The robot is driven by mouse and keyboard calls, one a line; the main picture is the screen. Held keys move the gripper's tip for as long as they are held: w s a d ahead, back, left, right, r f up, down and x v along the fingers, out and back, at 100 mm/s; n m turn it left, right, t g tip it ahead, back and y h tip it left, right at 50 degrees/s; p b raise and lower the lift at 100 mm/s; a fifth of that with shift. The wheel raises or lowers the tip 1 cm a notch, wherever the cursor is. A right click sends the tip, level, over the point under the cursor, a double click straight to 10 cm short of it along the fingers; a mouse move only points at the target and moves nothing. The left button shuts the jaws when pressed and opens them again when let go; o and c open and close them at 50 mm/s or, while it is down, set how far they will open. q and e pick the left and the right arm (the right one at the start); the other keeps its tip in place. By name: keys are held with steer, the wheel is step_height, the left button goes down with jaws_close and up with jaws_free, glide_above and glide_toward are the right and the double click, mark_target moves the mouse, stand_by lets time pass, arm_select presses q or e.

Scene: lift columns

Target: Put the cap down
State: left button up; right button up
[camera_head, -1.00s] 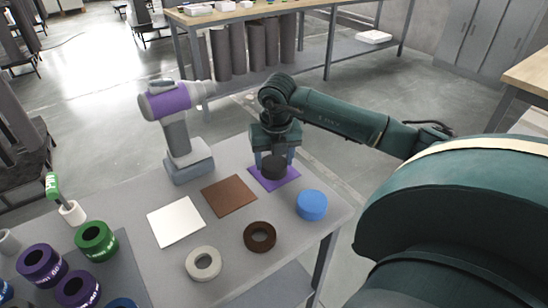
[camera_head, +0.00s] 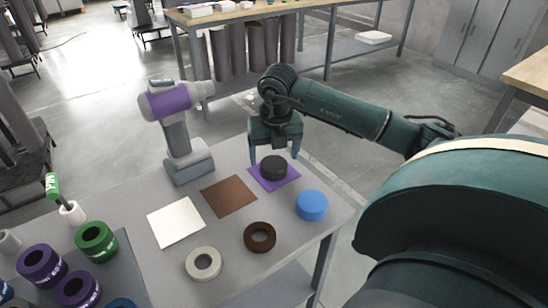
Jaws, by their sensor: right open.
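The black cap (camera_head: 273,168) rests on the purple square mat (camera_head: 289,182) at the far right part of the grey table. My right gripper (camera_head: 274,158) is above and just behind the cap, with its fingers spread on either side and apart from it. It is open and empty. My left gripper is not in view.
A blue cap (camera_head: 312,205), a brown ring (camera_head: 259,237) and a pale ring (camera_head: 203,263) lie along the table's front. Brown (camera_head: 229,196) and white (camera_head: 176,222) mats lie bare. A purple-and-grey drill (camera_head: 178,130) stands behind. Green and purple rings sit at left.

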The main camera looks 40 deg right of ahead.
mark_target(276, 169)
step_height(276, 169, up, 10)
steer(key=s, duration=0.1)
steer(key=shift+s+a, duration=0.15)
steer(key=shift+a, duration=0.2)
steer(key=shift+f, duration=0.1)
